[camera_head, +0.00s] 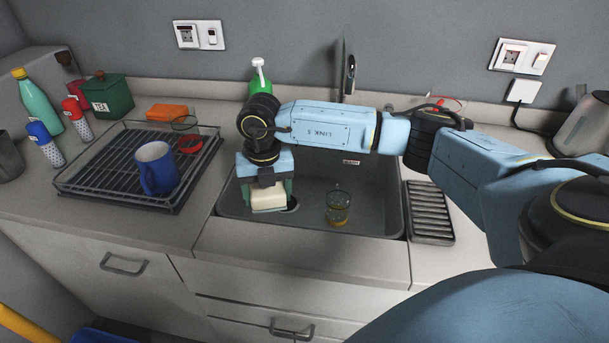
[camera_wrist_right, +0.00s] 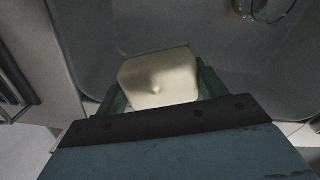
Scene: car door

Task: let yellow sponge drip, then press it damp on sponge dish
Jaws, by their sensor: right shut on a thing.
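My right gripper (camera_head: 268,196) hangs pointing down over the left part of the sink basin. Its green fingers are shut on the pale yellow sponge (camera_head: 267,201), which sits between the fingertips. In the right wrist view the sponge (camera_wrist_right: 158,80) shows as a cream block with a small dimple, clasped on both sides, over the grey basin. No drips can be made out. A grey ribbed tray (camera_head: 430,213) lies right of the sink; I cannot tell whether it is the sponge dish. My left gripper is not in view.
The sink (camera_head: 308,222) holds a glass (camera_head: 339,207) at its right. A black dish rack (camera_head: 120,190) with a blue mug (camera_head: 156,168) stands left. Behind it are an orange block (camera_head: 167,111), a green canister (camera_head: 106,97) and bottles. A kettle (camera_head: 583,125) stands far right.

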